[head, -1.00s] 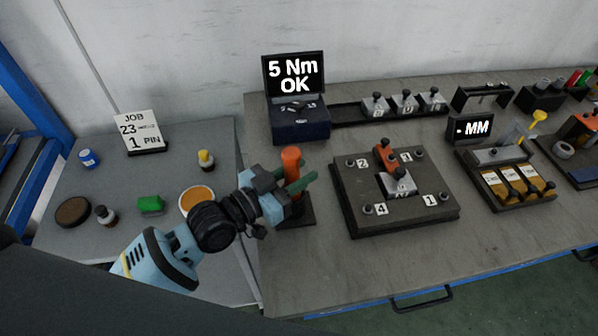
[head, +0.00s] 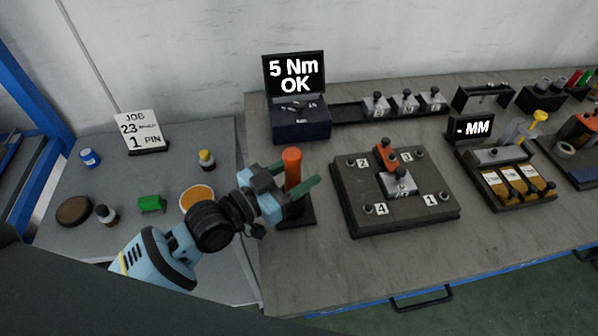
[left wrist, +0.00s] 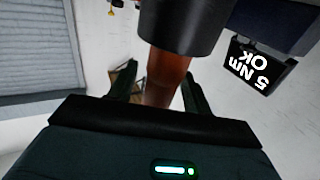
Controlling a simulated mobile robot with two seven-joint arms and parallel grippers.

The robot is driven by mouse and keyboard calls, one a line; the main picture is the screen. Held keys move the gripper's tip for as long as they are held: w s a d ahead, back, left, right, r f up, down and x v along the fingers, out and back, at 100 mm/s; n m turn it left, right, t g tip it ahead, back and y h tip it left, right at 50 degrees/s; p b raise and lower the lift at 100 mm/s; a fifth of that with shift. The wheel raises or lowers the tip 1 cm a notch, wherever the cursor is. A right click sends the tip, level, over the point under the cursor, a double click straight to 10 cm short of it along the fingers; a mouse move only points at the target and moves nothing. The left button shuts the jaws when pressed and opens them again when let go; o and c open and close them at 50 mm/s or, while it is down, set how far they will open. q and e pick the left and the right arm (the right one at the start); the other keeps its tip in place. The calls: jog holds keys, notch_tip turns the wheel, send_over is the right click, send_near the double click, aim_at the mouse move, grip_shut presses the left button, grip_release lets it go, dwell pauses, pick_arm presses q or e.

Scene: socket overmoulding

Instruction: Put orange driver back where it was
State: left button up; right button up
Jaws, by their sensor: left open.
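The orange driver (head: 292,166) stands upright in its dark stand (head: 301,217) near the left edge of the main bench. My left gripper (head: 297,190) is open, with its green fingers on either side of the driver. In the left wrist view the orange driver (left wrist: 165,82) rises between the two open fingers (left wrist: 160,90). A dark collar covers part of it there. I cannot tell whether either finger touches the driver. My right gripper is not in view.
A dark fixture plate (head: 345,205) with numbered corners lies right of the driver. A torque display (head: 294,77) reading "5 Nm OK" stands behind. A grey side table (head: 120,190) holds a job card, bottles and a green block. Bare bench lies in front of the plate.

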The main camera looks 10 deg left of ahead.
pick_arm(q)
jog(key=b+v, duration=0.1)
jog(key=v, duration=1)
jog(key=shift+s+a, duration=0.2)
jog(key=shift+s, duration=0.1)
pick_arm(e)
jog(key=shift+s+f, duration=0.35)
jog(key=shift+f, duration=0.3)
pick_arm(q)
jog(key=shift+f, duration=0.15)
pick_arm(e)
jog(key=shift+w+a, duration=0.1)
